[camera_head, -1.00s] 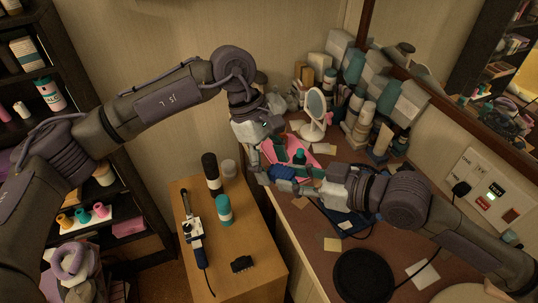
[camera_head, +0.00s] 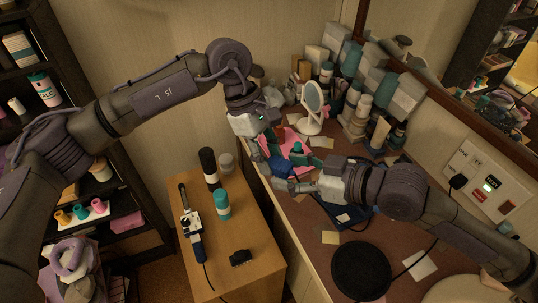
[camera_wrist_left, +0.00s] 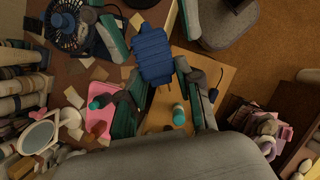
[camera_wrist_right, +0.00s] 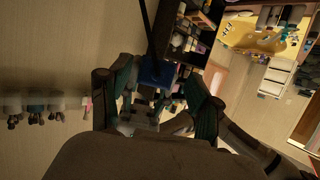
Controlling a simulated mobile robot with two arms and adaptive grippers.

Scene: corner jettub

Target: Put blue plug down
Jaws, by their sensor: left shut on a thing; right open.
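The blue plug (camera_head: 282,168) is a ribbed blue block, held in the air near the vanity's left edge. My left gripper (camera_head: 268,157) is shut on it from above. In the left wrist view the plug (camera_wrist_left: 153,55) shows beyond my left fingertips. My right gripper (camera_head: 290,186) is open beside the plug, on the near right side. In the left wrist view its teal-padded fingers stand apart on either side of the plug. The plug also shows between the right fingers in the right wrist view (camera_wrist_right: 157,72). Its gripped end is partly hidden.
The wooden cabinet (camera_head: 247,273) holds a black bottle (camera_head: 209,168), a teal bottle (camera_head: 222,205), a curling iron (camera_head: 190,222) and a small black object (camera_head: 240,257). The vanity holds a pink tray (camera_head: 298,146), a round mirror (camera_head: 312,103), crowded bottles and a black disc (camera_head: 361,269).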

